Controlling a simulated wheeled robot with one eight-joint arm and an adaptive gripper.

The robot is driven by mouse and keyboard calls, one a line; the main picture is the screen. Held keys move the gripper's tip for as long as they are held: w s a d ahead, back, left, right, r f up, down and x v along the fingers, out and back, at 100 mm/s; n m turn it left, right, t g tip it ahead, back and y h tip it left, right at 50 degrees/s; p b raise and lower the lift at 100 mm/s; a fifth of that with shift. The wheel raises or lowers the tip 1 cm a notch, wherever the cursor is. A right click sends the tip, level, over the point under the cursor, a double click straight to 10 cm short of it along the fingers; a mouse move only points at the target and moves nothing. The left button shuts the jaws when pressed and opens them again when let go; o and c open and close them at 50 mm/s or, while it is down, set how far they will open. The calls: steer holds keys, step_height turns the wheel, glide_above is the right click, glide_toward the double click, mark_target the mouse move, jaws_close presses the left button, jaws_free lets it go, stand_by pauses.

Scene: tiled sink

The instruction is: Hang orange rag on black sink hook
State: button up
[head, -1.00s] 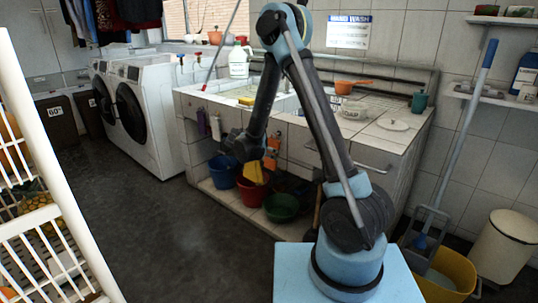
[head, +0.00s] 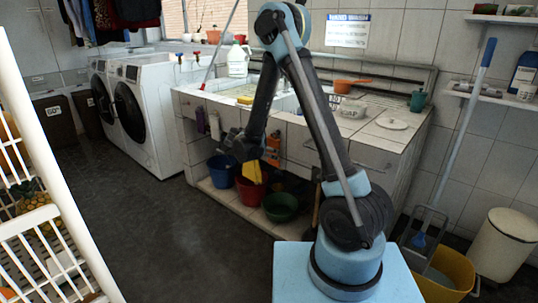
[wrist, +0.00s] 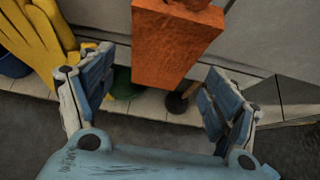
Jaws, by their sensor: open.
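The orange rag (wrist: 172,42) hangs in front of the sink, large at the top middle of the wrist view. In the head view it shows as a small orange strip (head: 272,145) beside my gripper (head: 240,146). My gripper is open in the wrist view (wrist: 160,66), its blue-padded fingers spread to either side of the rag's lower end. Neither finger visibly presses on the rag. The rag's top is out of the wrist view, and I cannot make out the black hook in either view.
Yellow gloves (wrist: 38,38) hang just left of my left finger. The tiled sink counter (head: 378,142) stands above a low ledge with blue, red (head: 250,190) and green (head: 280,207) buckets. A yellow mop bucket (head: 447,275) stands at right.

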steer(key=v, duration=1.1)
steer(key=s+d+r+m+g+y, duration=0.1)
steer(key=s+d+r+m+g, duration=0.2)
steer(key=d, duration=0.5)
steer(key=s+d+r+m, duration=0.2)
steer(key=s+d+m, duration=0.3)
steer(key=d+m, duration=0.15)
steer(key=s+d+r+m+g+y, duration=0.1)
steer(key=s+d+r+m+g, duration=0.25)
steer(key=d, duration=0.55)
steer(key=s+d+f+m+y, duration=0.2)
steer(key=s+m, duration=0.5)
steer(key=s, duration=0.4)
steer(key=s+d+f+m+y, duration=0.2)
steer(key=s+d+f+m, duration=0.2)
steer(key=s+m, duration=0.4)
steer(key=shift+s+y, duration=0.4)
steer(key=shift+s, duration=1.4)
steer(key=shift+w, duration=0.1)
